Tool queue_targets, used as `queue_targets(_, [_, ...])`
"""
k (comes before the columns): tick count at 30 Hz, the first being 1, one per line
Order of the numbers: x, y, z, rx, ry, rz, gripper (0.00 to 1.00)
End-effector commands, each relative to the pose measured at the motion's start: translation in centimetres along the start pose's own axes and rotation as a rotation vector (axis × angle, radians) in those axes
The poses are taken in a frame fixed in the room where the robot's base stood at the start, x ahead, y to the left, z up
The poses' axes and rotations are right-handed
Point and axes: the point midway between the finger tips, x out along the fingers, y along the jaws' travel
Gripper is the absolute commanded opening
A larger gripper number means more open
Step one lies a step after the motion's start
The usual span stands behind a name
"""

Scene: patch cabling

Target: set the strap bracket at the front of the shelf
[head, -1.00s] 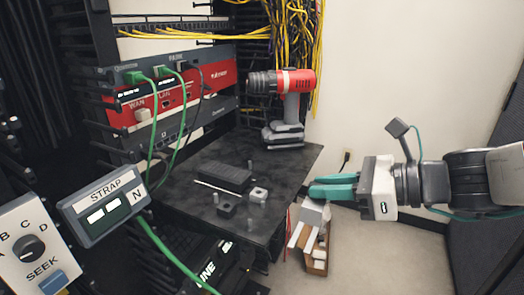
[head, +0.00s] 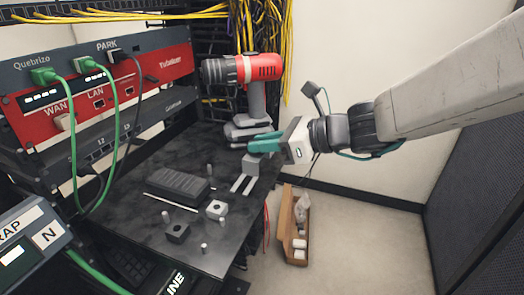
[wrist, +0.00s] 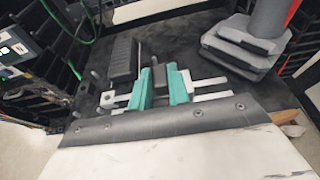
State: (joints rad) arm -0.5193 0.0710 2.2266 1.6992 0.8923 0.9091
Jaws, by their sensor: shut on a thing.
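My gripper (head: 265,143) has teal fingers and is shut on a light grey bracket with two pale prongs (head: 251,168), which I take for the strap bracket. It is at the right side of the black shelf (head: 140,230), just in front of the drill's base. The prongs point down and toward the front left in the head view. I cannot tell whether the bracket touches the shelf. The fingers hide part of the bracket.
A red and grey drill (head: 250,90) stands at the back of the shelf. A dark ribbed block (head: 180,186), a light block with a hole (head: 216,209), a dark block (head: 177,232) and several short pegs occupy the shelf. A cardboard box (head: 292,225) sits on the floor.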

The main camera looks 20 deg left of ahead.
Motion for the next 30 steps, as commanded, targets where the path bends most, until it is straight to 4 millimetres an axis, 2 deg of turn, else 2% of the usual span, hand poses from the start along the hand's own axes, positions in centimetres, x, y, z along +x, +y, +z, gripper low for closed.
queue_targets(2, [0.3, -0.1, -0.2, 0.001, 0.0, 0.0, 0.0])
queue_targets(9, [1.7, 0.2, -2.9, 0.0, 0.002, 0.007, 0.0])
queue_targets(22, [2.0, 0.3, -3.4, -0.002, 0.0, 0.009, 0.0])
queue_targets(23, [2.0, 0.3, -3.4, -0.003, 0.0, 0.008, 0.26])
queue_targets(24, [2.0, 0.3, -3.4, -0.003, 0.0, 0.008, 0.37])
queue_targets(30, [2.0, 0.3, -3.4, -0.003, 0.0, 0.008, 0.4])
